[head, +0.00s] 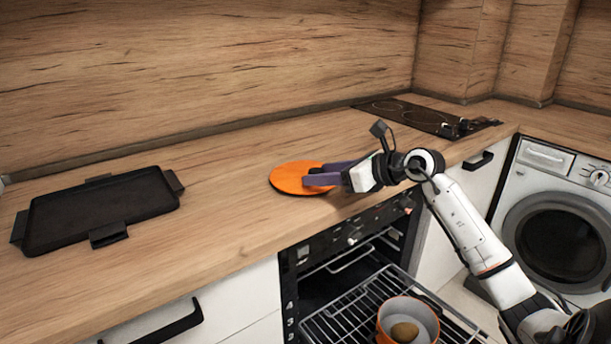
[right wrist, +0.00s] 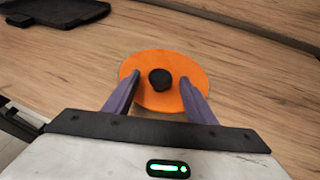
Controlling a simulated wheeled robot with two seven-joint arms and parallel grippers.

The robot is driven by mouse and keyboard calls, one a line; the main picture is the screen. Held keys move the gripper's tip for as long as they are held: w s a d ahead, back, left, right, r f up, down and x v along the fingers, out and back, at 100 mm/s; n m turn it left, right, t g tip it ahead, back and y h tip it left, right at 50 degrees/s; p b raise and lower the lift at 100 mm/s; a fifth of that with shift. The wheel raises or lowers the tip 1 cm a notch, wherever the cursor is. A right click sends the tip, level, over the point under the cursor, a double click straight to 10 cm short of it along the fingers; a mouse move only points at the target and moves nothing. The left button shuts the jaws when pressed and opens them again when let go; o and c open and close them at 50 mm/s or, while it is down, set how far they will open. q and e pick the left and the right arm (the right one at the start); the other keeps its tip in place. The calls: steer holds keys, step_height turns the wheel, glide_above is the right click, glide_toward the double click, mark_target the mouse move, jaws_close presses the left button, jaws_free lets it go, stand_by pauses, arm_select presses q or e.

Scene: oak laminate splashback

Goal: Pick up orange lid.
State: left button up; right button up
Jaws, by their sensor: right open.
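The orange lid (head: 287,178) lies flat on the wooden counter, near its front edge, in the head view. In the right wrist view the lid (right wrist: 178,65) shows as an orange disc with a round black knob (right wrist: 160,79) at its middle. My right gripper (head: 308,174) is open, with its purple fingers over the near part of the lid. In the right wrist view the fingers (right wrist: 160,77) stand apart on either side of the knob and hold nothing. In the head view the fingers hide the knob. My left gripper is not in view.
A black tray (head: 100,212) lies on the counter at the left. A hob (head: 405,112) is set in at the back right. Below, the oven's wire rack (head: 345,318) is pulled out, bearing an orange pot (head: 392,318) with something brown inside.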

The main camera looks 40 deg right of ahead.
steer(key=shift+w, duration=0.1)
jaws_close()
